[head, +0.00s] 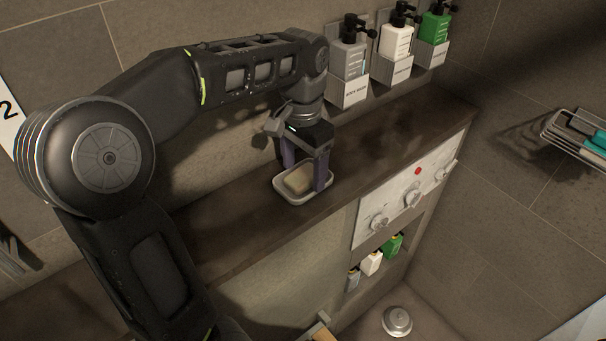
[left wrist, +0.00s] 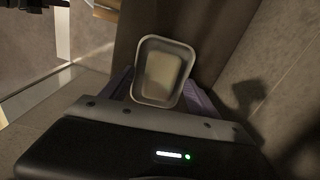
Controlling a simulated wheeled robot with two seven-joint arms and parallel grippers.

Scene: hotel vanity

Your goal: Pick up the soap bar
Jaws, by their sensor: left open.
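The soap bar (head: 298,180) is a pale beige block lying in a small light soap dish (head: 291,199) on the brown shelf. It also shows in the left wrist view (left wrist: 163,78), inside the dish (left wrist: 150,98). My left gripper (head: 306,180) points down over the dish, with its purple-grey fingers open on either side of the soap. In the left wrist view the fingers show on both sides of the dish, partly hidden by the gripper body. I cannot tell whether the fingers touch the soap. My right gripper is not in view.
Dispenser bottles (head: 396,40) stand in wall holders behind the shelf (head: 235,228). A control panel with knobs (head: 411,198) is on the shelf's front face, above a niche with small bottles (head: 371,263). A wire rack (head: 577,140) hangs at right. The shelf right of the dish is clear.

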